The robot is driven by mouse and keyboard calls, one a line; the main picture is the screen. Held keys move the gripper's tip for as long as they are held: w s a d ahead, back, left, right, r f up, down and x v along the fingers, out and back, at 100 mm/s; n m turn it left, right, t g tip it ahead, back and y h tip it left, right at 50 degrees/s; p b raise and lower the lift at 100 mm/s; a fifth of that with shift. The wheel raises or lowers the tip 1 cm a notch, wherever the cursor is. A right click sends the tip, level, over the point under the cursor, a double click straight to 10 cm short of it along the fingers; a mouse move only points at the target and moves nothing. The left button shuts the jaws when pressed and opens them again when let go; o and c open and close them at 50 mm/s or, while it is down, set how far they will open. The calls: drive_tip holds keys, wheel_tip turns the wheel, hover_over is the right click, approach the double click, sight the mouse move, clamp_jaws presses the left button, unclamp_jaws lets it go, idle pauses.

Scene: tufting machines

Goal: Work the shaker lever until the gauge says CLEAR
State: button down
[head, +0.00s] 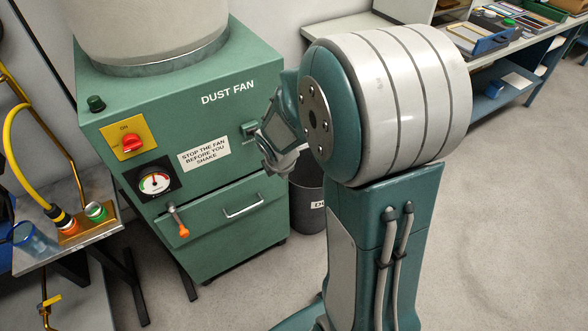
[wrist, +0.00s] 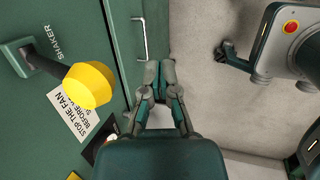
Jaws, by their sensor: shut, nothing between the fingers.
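The shaker lever shows in the wrist view as a dark rod with a yellow knob (wrist: 88,85), beside the word SHAKER. In the head view only its mount (head: 250,128) shows clearly; my gripper seems to hide the knob. My gripper (wrist: 159,68) is shut and empty, to the right of the knob and apart from it. In the head view my gripper (head: 278,165) is at the right side of the green dust fan cabinet (head: 225,125). The round gauge (head: 155,183) has a coloured scale; its needle points roughly up, and its wording is too small to read.
A red switch (head: 131,143) sits on a yellow plate above the gauge. A sign (head: 204,153) says to stop the fan before shaking. Below are an orange-tipped lever (head: 178,222) and a drawer handle (head: 243,206). A dark bin (head: 306,208) stands right of the cabinet.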

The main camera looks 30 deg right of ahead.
drive_tip(key=s+a+r, duration=0.2)
drive_tip(key=s+r, duration=0.3)
drive_tip(key=r, duration=0.2)
drive_tip(key=shift+a+r, duration=0.2)
idle(0.6)
drive_tip(key=shift+a, duration=0.25)
drive_tip(key=shift+d, duration=0.1)
idle(0.5)
